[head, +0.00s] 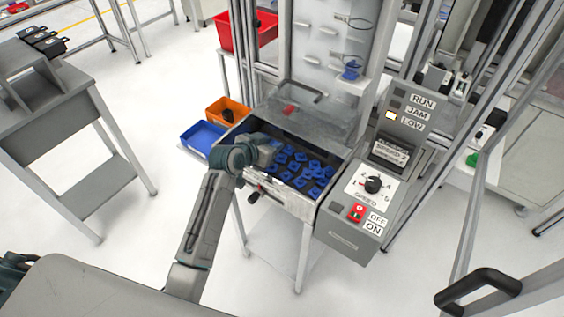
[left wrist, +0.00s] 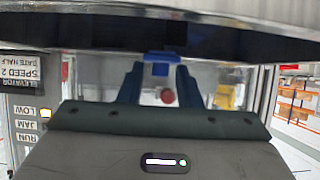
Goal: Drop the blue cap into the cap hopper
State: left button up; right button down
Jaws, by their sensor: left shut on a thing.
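The cap hopper (head: 262,187) is a grey metal bin on legs at the centre of the head view, holding several blue caps. My left gripper (head: 268,152) reaches over the hopper's left part, at the left edge of the caps. In the left wrist view the fingers (left wrist: 160,72) are shut on a blue cap (left wrist: 160,62) at their tips. In the head view the gripper hides this cap, and I cannot tell its exact height above the others. My right gripper is not in view.
A blue tray (head: 201,138) and an orange bin (head: 228,112) stand left of the hopper. A control panel (head: 362,190) with a dial and a red switch stands at its right. A clear cover (head: 305,112) slopes behind the opening. A grey table (head: 60,120) is farther left.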

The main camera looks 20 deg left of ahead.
pick_arm(q)
jog(key=shift+f, duration=0.15)
jog(key=o, duration=1)
jog(key=shift+o, duration=0.2)
jog(key=b+v, duration=0.2)
jog(key=v, duration=0.9)
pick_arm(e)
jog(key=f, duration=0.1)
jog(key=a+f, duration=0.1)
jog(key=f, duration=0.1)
pick_arm(q)
jog(key=shift+f, duration=0.1)
